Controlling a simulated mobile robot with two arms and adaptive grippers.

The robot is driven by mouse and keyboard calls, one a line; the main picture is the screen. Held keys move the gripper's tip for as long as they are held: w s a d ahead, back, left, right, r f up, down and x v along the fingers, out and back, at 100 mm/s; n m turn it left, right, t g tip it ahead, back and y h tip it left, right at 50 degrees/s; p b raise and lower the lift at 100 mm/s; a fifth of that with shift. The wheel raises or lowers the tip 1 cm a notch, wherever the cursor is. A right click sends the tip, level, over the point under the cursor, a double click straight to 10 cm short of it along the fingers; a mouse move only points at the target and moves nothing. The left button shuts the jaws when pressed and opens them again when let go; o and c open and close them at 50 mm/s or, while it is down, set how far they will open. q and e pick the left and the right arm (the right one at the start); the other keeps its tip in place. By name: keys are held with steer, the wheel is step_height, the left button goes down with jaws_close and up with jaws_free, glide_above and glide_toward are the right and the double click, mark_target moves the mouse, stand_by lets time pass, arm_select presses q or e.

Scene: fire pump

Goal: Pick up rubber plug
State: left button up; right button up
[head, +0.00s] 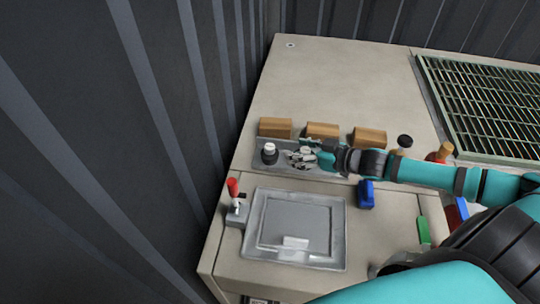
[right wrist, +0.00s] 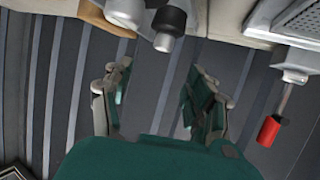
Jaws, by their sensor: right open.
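A small piece with a white top and dark base (head: 269,153) stands upright at the left end of a grey tray (head: 250,162). It may be the rubber plug, but I cannot be sure. My right gripper (head: 303,155) is over the tray, just right of this piece. In the right wrist view the gripper (right wrist: 158,75) is open, with nothing between its fingers. A black cylinder with a pale end (right wrist: 168,20) shows beyond the fingertips, apart from them. A white cylinder (right wrist: 125,12) is beside it. My left gripper is out of view.
Wooden blocks (head: 275,127) stand behind the tray. A red-handled fitting (head: 233,187) and a square grey basin (head: 340,225) are in front. A blue item (head: 366,195) is nearby. A ribbed wall (head: 130,150) rises close on the left.

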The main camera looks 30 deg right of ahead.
mark_target(273, 148)
steer(key=x, duration=0.4)
steer(key=shift+w+a, duration=0.1)
steer(key=shift+w, duration=0.15)
steer(key=shift+p+x, duration=0.45)
steer(key=shift+x, duration=0.3)
steer(key=w+f, duration=0.1)
steer(key=w+a+f, duration=0.1)
steer(key=shift+w+a+f+p, duration=0.1)
steer(key=shift+w+a+p, duration=0.15)
steer(key=shift+w+p, duration=0.1)
steer(key=shift+w+a+f, duration=0.15)
steer(key=shift+w+f, duration=0.15)
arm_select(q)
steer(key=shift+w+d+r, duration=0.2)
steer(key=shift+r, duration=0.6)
arm_select(e)
steer(key=shift+s, duration=0.1)
